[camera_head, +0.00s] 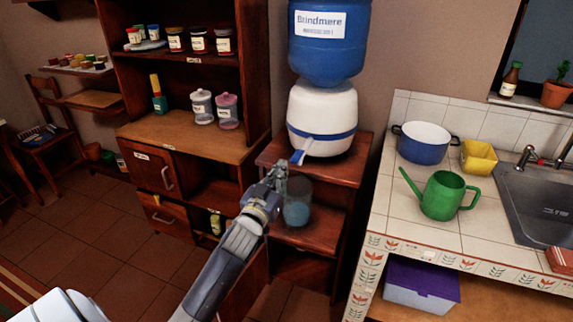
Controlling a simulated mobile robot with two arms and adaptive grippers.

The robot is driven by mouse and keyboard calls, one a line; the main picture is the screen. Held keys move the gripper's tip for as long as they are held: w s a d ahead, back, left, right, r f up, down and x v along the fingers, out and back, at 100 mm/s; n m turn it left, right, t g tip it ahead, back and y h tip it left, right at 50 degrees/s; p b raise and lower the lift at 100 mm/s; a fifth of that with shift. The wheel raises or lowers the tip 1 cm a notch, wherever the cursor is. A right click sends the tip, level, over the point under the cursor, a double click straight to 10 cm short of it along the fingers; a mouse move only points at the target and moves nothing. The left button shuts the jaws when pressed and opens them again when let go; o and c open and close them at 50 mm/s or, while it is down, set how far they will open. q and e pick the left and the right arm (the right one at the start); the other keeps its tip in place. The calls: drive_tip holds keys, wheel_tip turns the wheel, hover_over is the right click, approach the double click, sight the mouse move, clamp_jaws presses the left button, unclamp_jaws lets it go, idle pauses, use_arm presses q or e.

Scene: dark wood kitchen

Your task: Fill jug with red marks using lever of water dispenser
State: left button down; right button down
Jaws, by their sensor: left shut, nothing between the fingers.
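The water dispenser (318,110) is a white round body with a blue band and a blue bottle on top, standing on a dark wood stand. Its blue lever (298,157) sticks out at the front, low down. A see-through jug (298,212) stands below the lever, over the stand's lower shelf. Its lower part looks pale blue, like water; red marks cannot be made out. My left gripper (279,169) is shut and empty, just below and left of the lever, partly in front of the jug. I cannot tell whether it touches the lever. My right gripper is not in view.
A tiled counter on the right holds a blue pot (424,150), a yellow container (479,158), a green watering can (442,197) and a sink (537,205). A wooden cabinet (190,135) with jars stands left of the dispenser. The tiled floor at left is mostly clear.

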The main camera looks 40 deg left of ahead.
use_arm(q)
drive_tip(key=v, duration=0.3)
drive_tip(key=shift+r, duration=0.2)
idle(0.3)
drive_tip(key=s+d+f+m+g+h, duration=0.1)
drive_tip(key=d+f+g, duration=0.15)
drive_tip(key=f, duration=1.05)
drive_tip(key=s+d+f+g+h, duration=0.1)
drive_tip(key=s+f+g, duration=0.15)
drive_tip(key=f, duration=0.95)
drive_tip(key=s+d+f+m+g+h, duration=0.15)
drive_tip(key=s+f, duration=0.25)
drive_tip(key=f, duration=0.4)
drive_tip(key=s+d+f+g+y, duration=0.1)
drive_tip(key=s+d+f+g, duration=0.2)
drive_tip(key=f, duration=0.6)
drive_tip(key=s+d+f+m+g+h, duration=0.1)
drive_tip(key=s+d+f+g, duration=0.15)
drive_tip(key=s+f, duration=0.65)
drive_tip(key=s+d+f+g+h, duration=0.1)
drive_tip(key=s+d+f+g, duration=0.15)
drive_tip(key=s+f, duration=0.6)
drive_tip(key=s+d+f+g, duration=0.1)
drive_tip(key=s+f, duration=0.1)
drive_tip(key=s, duration=0.8)
drive_tip(key=s+d+f+m+g, duration=0.1)
drive_tip(key=s+d+f+g, duration=0.1)
drive_tip(key=s, duration=0.9)
drive_tip(key=shift+s+d, duration=0.25)
drive_tip(key=shift+s, duration=0.1)
